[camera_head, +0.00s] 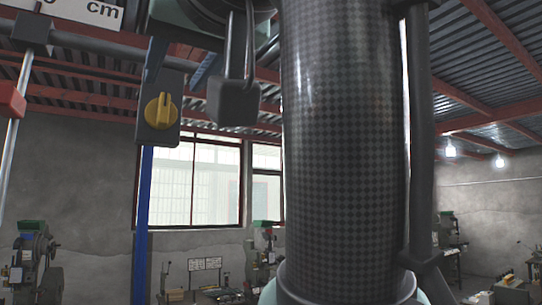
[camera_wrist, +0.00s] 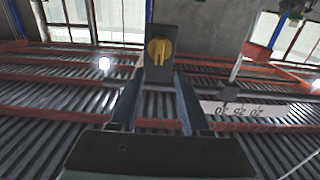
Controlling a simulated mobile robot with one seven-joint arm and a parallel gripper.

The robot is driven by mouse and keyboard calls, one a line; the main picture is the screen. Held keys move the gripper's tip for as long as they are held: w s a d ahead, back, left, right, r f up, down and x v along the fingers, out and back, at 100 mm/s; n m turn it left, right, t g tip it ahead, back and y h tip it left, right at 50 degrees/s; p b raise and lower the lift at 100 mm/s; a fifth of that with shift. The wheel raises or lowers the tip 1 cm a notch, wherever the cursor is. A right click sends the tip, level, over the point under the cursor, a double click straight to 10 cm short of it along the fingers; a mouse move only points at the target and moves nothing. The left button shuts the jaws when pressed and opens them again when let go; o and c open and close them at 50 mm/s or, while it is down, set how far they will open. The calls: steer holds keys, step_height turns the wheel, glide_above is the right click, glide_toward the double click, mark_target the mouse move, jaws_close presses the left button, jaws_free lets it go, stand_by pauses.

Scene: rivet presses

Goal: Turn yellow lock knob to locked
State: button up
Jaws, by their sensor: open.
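The yellow lock knob (camera_head: 160,110) sits on an upright dark grey plate near the top left of the head view. Its raised grip stands nearly vertical, leaning slightly right. The knob (camera_wrist: 159,50) also shows above the middle of the wrist view, which is upside down. My gripper (camera_head: 179,75) is beside the upper part of the plate in the head view. In the wrist view my gripper (camera_wrist: 160,90) shows two bluish fingers spread apart, pointing towards the plate, with nothing between them at the tips. The knob is uncovered. I cannot tell the remaining distance or any lock marking.
My patterned arm column fills the middle of the head view. A blue post (camera_head: 140,220) runs down below the plate. A red block (camera_head: 12,100) on a rod is at the left. A white cm scale (camera_head: 85,10) is above. Presses (camera_head: 36,262) stand along the far wall.

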mark_target(166, 100)
steer(key=p+x, duration=0.3)
steer(key=x, duration=0.3)
steer(key=shift+r, duration=0.15)
steer(key=shift+w+a, duration=0.3)
steer(key=shift+w, duration=0.2)
jaws_close()
